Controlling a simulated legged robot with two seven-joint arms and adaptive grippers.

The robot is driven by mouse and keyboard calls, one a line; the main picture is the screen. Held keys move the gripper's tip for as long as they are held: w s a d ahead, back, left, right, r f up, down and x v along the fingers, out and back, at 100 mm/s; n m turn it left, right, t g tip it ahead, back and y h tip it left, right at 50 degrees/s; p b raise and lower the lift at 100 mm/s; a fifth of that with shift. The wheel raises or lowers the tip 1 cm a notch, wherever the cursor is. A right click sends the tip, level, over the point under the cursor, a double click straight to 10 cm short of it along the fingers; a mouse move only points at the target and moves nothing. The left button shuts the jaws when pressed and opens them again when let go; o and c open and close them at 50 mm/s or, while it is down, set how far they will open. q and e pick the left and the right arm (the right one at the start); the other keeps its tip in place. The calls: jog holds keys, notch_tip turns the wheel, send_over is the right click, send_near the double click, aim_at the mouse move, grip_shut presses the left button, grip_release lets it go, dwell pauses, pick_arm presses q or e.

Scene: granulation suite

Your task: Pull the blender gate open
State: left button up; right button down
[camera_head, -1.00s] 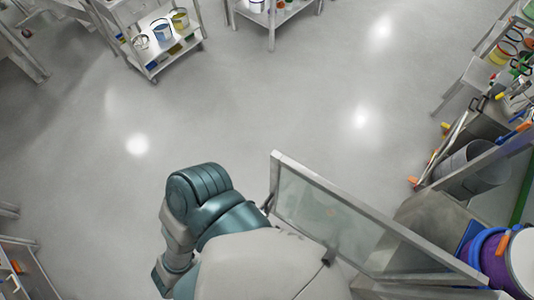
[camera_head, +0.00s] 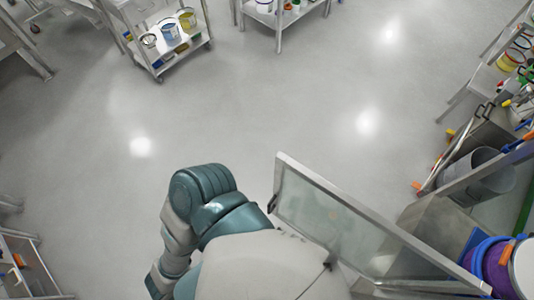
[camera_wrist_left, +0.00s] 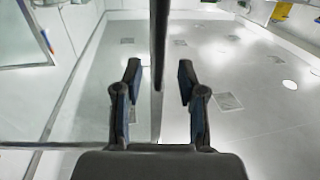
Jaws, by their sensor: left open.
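The blender gate (camera_head: 345,222) is a clear panel in a grey metal frame, standing right of my left arm in the head view. A small dark handle (camera_head: 272,204) shows at its left edge. In the left wrist view, my left gripper (camera_wrist_left: 158,82) is open, its two fingers apart. A dark upright bar (camera_wrist_left: 159,40), seemingly the handle, and the pale gate edge (camera_wrist_left: 156,110) appear between the fingers. I cannot tell whether either finger touches them. My left gripper is hidden in the head view, and my right gripper is not in view.
A purple and blue drum (camera_head: 494,262) stands at the lower right, beyond the gate. A steel bin (camera_head: 487,172) and cluttered shelves line the right side. A cart (camera_head: 160,62) with buckets stands at the upper left. The floor between is clear.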

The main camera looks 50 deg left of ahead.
pick_arm(q)
jog(key=v, duration=0.5)
jog(key=shift+s+d, duration=0.1)
jog(key=shift+s, duration=0.25)
